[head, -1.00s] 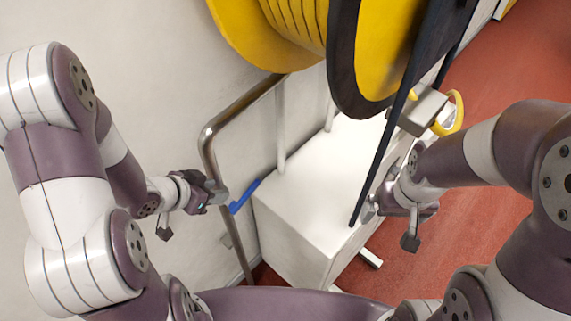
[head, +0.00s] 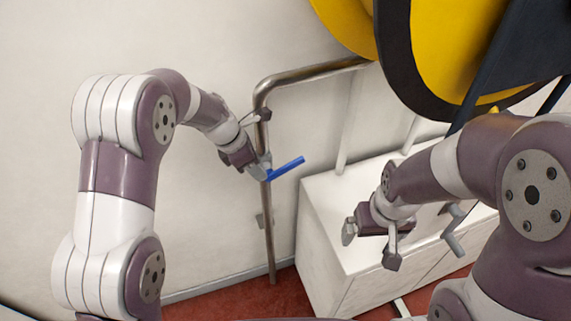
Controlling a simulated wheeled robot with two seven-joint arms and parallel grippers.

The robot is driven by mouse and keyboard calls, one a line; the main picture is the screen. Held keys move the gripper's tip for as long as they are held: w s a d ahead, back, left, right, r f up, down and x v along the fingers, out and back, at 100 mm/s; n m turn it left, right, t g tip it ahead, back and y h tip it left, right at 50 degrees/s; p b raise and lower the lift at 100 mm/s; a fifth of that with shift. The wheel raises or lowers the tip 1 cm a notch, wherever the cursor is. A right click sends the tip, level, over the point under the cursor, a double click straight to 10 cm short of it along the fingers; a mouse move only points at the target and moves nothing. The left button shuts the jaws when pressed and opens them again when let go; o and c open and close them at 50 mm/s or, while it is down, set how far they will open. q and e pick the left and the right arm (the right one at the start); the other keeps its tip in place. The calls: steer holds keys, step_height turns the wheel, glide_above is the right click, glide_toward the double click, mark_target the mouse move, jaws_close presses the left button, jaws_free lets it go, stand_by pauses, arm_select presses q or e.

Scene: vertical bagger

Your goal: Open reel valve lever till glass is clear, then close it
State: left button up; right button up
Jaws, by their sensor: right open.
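The blue lever (head: 287,168) sticks out to the right from the steel pipe (head: 268,230), tilted slightly upward. I take it as the reel valve lever. My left gripper (head: 263,166) is at the pipe beside the inner end of the lever. Its fingers overlap the pipe and lever base, so I cannot tell whether they grip anything. My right gripper (head: 369,245) is open and empty in front of the white cabinet, to the right of and below the lever. The glass cannot be made out.
A large yellow and black hose reel (head: 455,55) hangs at the top right. The pale wall (head: 220,50) at left is bare. The floor (head: 235,297) is red.

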mark_target(293, 162)
arm_select(q)
steer(key=d, duration=0.2)
steer(key=w+d+p, duration=0.1)
steer(key=d, duration=0.2)
steer(key=w+d+p, duration=0.1)
steer(key=d, duration=0.2)
steer(key=shift+w+d+r, duration=0.15)
steer(key=shift+r, duration=0.1)
steer(key=x, duration=0.2)
steer(key=shift+w+f, duration=0.1)
steer(key=shift+f, duration=0.2)
steer(key=shift+d+f, duration=0.15)
steer(key=shift+f, duration=0.25)
jaws_close()
